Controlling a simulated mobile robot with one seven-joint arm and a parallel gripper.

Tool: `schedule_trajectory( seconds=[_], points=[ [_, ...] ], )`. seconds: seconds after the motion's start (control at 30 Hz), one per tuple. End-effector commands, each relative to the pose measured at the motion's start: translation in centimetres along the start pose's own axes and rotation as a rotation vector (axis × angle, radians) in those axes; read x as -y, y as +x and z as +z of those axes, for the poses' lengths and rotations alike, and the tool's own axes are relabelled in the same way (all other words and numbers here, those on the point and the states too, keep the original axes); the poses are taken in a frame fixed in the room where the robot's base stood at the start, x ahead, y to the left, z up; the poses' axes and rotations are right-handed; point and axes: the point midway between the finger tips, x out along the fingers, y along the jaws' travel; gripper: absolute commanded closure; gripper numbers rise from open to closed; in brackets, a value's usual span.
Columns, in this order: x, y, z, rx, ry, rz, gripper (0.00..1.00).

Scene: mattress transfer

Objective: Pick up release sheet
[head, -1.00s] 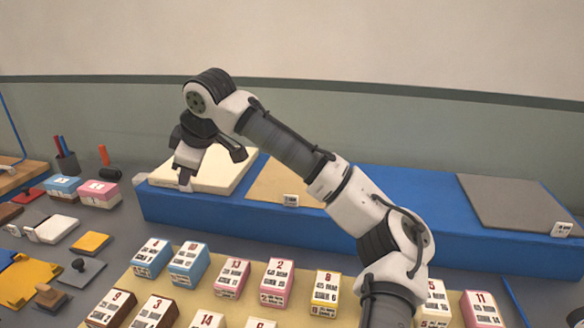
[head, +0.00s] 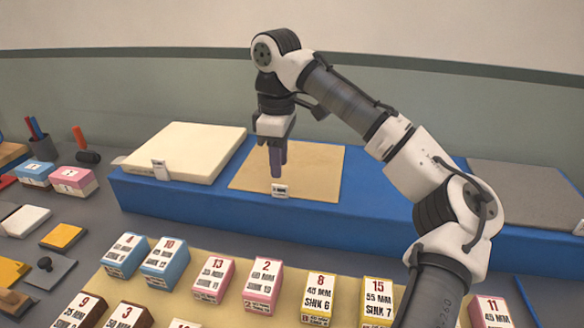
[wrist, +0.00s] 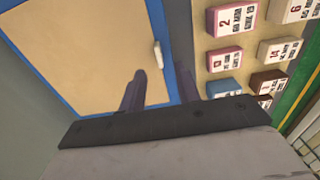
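A thin tan sheet (head: 318,165), which looks like the release sheet, lies flat in the middle of the long blue platform (head: 375,212). A small white tag (head: 280,190) stands at its front edge. The sheet also fills much of the wrist view (wrist: 80,55), with its blue border around it. My gripper (head: 278,160) points down over the front part of the sheet, close behind the tag. In the wrist view its two fingers (wrist: 160,72) are apart with nothing between them. I cannot tell whether the fingertips touch the sheet.
A thick cream slab (head: 185,150) lies to the left on the platform, and a grey sheet (head: 525,190) lies to the right. Several labelled boxes (head: 265,280) stand on a tan mat in front. Pens in a cup (head: 42,145) and small pads (head: 63,236) are at the left.

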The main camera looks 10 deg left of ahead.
Motion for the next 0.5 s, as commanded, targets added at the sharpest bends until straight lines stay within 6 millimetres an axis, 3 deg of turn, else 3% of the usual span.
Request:
schedule_trajectory(
  seconds=[0.17, 0.5],
  points=[
    [0.0, 1.0, 0.0, -0.001, -0.001, 0.000, 0.67],
    [-0.1, 5.4, 0.0, 0.000, 0.000, 0.001, 0.67]
  ],
)
